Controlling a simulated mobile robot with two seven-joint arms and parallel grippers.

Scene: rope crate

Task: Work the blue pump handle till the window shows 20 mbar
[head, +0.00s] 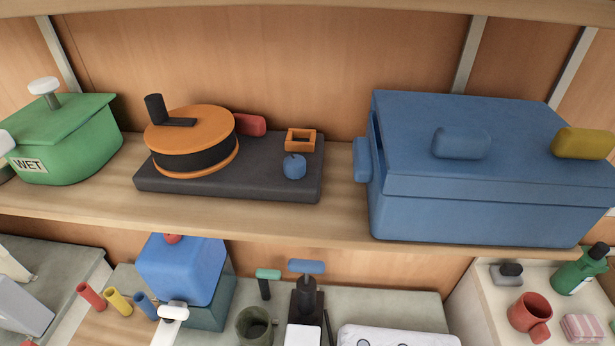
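A blue T-shaped handle (306,266) sits on top of a dark upright pump-like body (307,300) on the lower counter, near the middle of the bottom edge in the head view. A white block (302,336) stands in front of it and is cut off by the picture's edge. No readable pressure window shows. A green-topped dark lever (267,283) stands just left of the pump. Neither of my grippers is in view, and nothing is seen touching the blue handle.
The upper shelf holds a green lidded pot (70,145) marked WET, a dark base (250,185) with an orange drum (190,133), and a large blue chest (470,205). Below are a blue box (180,268), a dark cup (255,325) and a red mug (528,312). The shelf overhangs the counter.

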